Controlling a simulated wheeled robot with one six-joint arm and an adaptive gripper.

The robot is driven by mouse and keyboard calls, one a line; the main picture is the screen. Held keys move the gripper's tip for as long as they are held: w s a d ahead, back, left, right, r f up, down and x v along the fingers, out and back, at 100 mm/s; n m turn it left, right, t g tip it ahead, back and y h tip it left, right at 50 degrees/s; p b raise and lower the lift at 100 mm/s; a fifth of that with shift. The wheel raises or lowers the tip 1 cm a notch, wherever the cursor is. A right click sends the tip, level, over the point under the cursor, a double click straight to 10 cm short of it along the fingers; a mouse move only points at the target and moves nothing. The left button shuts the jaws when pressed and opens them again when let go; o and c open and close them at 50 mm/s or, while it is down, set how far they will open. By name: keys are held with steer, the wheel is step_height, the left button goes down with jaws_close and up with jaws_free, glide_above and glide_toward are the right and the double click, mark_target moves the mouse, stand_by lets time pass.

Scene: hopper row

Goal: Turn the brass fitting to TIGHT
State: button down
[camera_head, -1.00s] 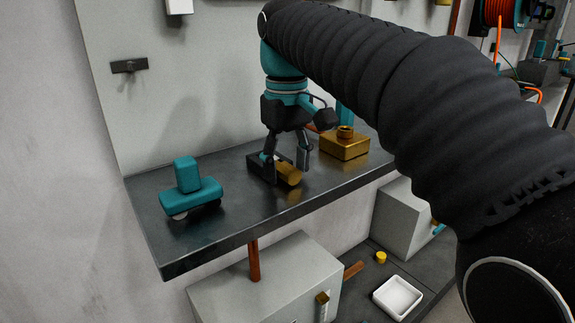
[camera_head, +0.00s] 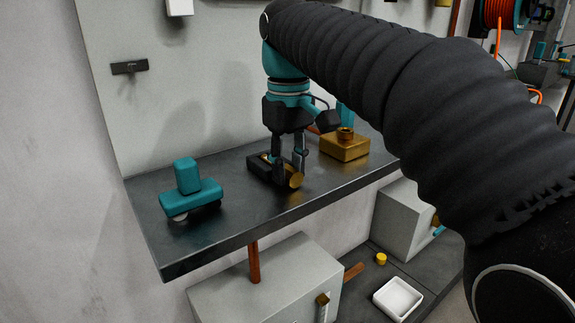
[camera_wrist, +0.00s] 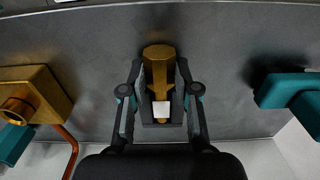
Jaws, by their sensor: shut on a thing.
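A brass fitting (camera_wrist: 159,60) with a faceted end lies in a dark block (camera_wrist: 147,108) on the shelf, with a white patch on its middle. It also shows in the head view (camera_head: 296,180), partly behind a finger. My gripper (camera_wrist: 160,78) reaches down over it with one finger on each side, shut on the fitting near its faceted end. My gripper also shows in the head view (camera_head: 289,176). I see no readable TIGHT mark, so I cannot tell how far the fitting is turned.
A brass block (camera_head: 344,149) with a round collar on top stands close to the right of my gripper. A teal, rounded object (camera_head: 190,193) stands to the left on the dark shelf (camera_head: 225,232). The wall is close behind. Shelf between the teal object and the dark block is clear.

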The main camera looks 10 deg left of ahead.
steer(key=shift+s+d, duration=0.2)
steer(key=shift+s+d, duration=0.25)
steer(key=shift+s+d, duration=0.4)
steer(key=shift+d, duration=0.15)
stand_by(0.4)
steer(key=c, duration=1.6)
jaws_free()
jaws_close()
